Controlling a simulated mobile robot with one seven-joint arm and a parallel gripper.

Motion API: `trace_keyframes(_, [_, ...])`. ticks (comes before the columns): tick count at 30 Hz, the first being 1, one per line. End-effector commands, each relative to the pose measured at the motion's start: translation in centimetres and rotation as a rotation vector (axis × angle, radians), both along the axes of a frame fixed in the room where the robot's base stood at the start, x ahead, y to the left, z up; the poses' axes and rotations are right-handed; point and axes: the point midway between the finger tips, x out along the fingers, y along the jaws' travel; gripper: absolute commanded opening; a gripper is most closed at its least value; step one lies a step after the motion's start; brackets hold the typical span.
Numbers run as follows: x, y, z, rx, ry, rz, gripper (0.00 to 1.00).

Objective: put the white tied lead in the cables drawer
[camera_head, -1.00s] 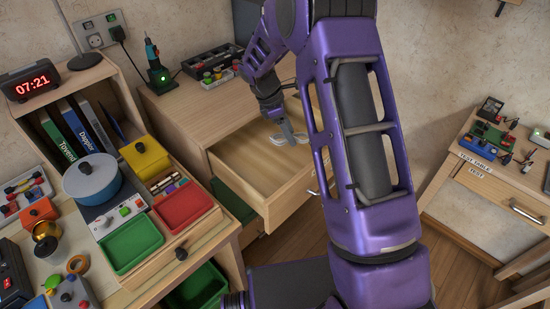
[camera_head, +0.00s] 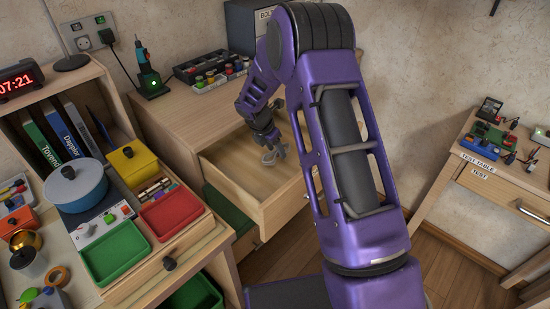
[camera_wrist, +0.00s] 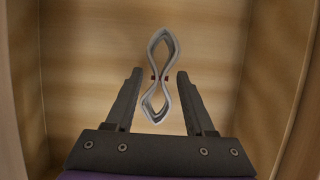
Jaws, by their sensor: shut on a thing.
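The white tied lead (camera_wrist: 161,75) is a narrow figure-eight loop with a small dark reddish tie at its waist. My gripper (camera_wrist: 160,78) is shut on it at the waist, one finger on each side. In the head view the lead (camera_head: 272,156) hangs under my gripper (camera_head: 269,145), over the open wooden drawer (camera_head: 235,178). The wrist view shows the bare drawer floor (camera_wrist: 90,85) and side walls around the lead. Whether the lead touches the floor, I cannot tell. I see no label on this drawer.
The drawer belongs to a wooden desk (camera_head: 180,125) with a rack of coloured caps (camera_head: 212,75). At left, a bench carries a blue pot (camera_head: 75,185), a green tray (camera_head: 115,252) and a red tray (camera_head: 170,214). A test table (camera_head: 490,185) stands at right.

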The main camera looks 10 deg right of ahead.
Motion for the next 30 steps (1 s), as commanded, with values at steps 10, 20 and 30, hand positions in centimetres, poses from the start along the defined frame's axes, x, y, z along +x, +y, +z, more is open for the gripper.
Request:
trace_keyframes(10, [0.0,0.0,-3.1,-0.001,-0.001,0.000,0.00])
trace_keyframes(20, [0.0,0.0,-3.4,0.000,0.000,-0.001,0.70])
trace_keyframes(30, [0.0,0.0,-3.3,0.000,0.000,-0.001,0.84])
